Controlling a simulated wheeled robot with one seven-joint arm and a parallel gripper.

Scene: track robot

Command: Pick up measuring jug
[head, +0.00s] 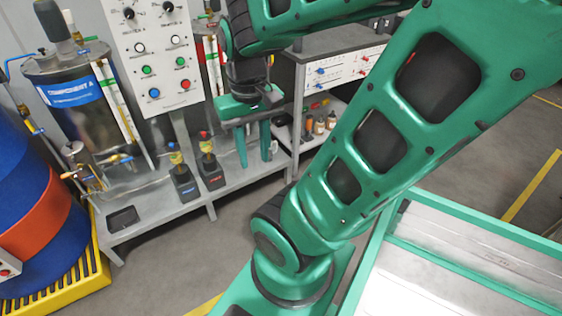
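I cannot make out a measuring jug in the head view. My gripper (255,160) hangs over the right part of the grey metal bench (225,183), with its green fingers pointing down. The fingers stand apart, and I see nothing between them. Parts of my green arm cross the top and right of the view and hide some of the area behind.
On the bench stand a metal tank (85,115) with a blue label, a control panel (152,50) and two dark-based dispensers (183,182) (210,170). A black tray (123,219) lies at the front left. Small bottles (319,126) stand on a shelf. A blue drum (25,190) is at left.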

